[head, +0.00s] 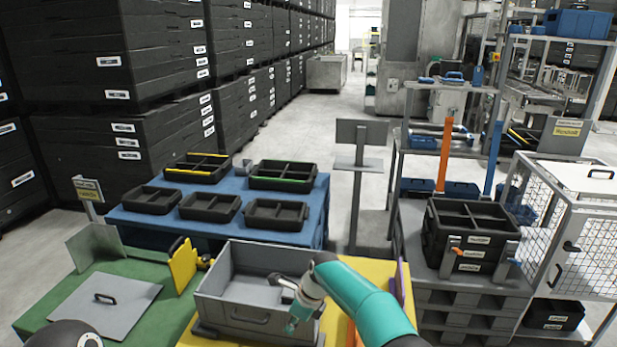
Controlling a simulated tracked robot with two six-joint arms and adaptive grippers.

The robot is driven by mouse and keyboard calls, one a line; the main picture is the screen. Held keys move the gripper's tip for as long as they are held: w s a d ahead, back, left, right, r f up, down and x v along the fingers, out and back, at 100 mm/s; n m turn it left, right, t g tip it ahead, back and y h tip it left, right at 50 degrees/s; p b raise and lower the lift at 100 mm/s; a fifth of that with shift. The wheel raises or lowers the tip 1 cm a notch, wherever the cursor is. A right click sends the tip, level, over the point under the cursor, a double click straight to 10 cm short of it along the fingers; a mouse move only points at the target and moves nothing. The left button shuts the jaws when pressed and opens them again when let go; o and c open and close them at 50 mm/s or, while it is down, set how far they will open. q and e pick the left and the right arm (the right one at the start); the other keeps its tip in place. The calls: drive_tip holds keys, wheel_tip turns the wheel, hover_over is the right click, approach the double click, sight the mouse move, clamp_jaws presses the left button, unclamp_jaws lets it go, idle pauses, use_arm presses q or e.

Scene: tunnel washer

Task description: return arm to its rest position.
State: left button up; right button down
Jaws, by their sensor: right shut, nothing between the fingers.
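My right arm (362,297) comes in from the lower right, teal with a grey wrist. Its gripper (290,322) points down over the right part of an open grey bin (225,273) and is shut and empty. The bin stands on a yellow surface (377,268) and hides part of it. The fingertips are small in view, and I cannot tell whether they touch the bin. A dark rounded part shows at the bottom left edge, but no left gripper is in view.
A green table (60,318) with a grey lid plate (104,303) lies left. A blue table (315,207) bears several black trays. Stacked black crates (470,225) and a white mesh cage (575,215) stand right. A grey stand (358,160) rises mid-floor. Open floor (330,110) runs behind.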

drive_tip(key=s+d+f+n+g+b, duration=0.1)
drive_tip(key=s+d+f+b, duration=0.1)
drive_tip(key=s+d+f, duration=0.6)
drive_tip(key=s+d+f+n+g+b, duration=0.1)
drive_tip(key=s+d+f+b, duration=0.2)
drive_tip(key=s+d+f, duration=0.35)
drive_tip(key=s+d+f+n+t, duration=0.1)
drive_tip(key=s+f+n, duration=0.2)
drive_tip(key=s+n, duration=0.6)
drive_tip(key=s+d+f+n+t+b, duration=0.1)
drive_tip(key=s+f+n, duration=0.3)
drive_tip(key=s+n, duration=0.5)
drive_tip(key=shift+s, duration=1)
drive_tip(key=shift+d, duration=0.1)
